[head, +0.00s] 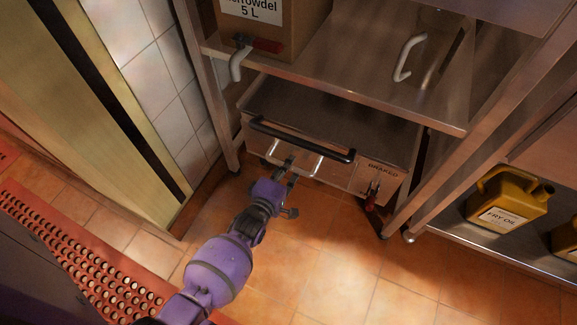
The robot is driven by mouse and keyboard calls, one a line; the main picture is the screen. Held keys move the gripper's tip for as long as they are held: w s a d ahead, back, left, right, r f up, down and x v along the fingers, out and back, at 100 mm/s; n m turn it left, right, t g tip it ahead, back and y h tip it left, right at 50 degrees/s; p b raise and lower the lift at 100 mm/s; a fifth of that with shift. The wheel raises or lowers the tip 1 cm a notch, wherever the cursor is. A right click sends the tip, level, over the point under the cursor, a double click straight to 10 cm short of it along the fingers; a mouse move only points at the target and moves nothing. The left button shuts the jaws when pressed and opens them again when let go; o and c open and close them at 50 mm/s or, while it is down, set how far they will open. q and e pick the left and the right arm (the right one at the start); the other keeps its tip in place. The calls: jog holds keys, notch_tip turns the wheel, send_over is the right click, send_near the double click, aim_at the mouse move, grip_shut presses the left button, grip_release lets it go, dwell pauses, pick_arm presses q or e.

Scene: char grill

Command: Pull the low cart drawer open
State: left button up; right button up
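The low metal cart (330,112) stands under a steel shelf, with a black bar (300,139) across its front top edge. Its drawer has a pale metal loop handle (312,174) on the left part of the front. The drawer front looks flush with the cart, with no visible gap. My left gripper (288,169) reaches up from below to this handle, its fingertips at the handle's bar. The fingers are small and overlap the handle, so I cannot tell whether they are closed on it. My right gripper is out of view.
A "BRAKED" label (383,168) and a red-tipped lever (371,197) are at the cart's right front. A cardboard box (270,35) stands on the shelf above. A yellow fry oil jug (507,200) is at right. Tiled floor (325,265) before the cart is clear.

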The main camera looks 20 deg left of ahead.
pick_arm(q)
grip_shut()
jog(key=shift+s, duration=0.1)
jog(key=s+a+p, duration=0.1)
jog(key=s+p, duration=0.5)
jog(key=s, duration=2.8)
jog(key=shift+s+p, duration=0.15)
jog(key=shift+p, duration=0.25)
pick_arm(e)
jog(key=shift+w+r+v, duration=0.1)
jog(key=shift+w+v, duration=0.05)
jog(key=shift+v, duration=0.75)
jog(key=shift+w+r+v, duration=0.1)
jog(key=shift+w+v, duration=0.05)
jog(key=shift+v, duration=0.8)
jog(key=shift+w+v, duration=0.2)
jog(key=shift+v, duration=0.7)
pick_arm(q)
jog(key=shift+a, duration=0.1)
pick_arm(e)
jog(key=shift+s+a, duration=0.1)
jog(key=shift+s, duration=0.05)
pick_arm(q)
jog(key=shift+o, duration=2.2)
grip_release()
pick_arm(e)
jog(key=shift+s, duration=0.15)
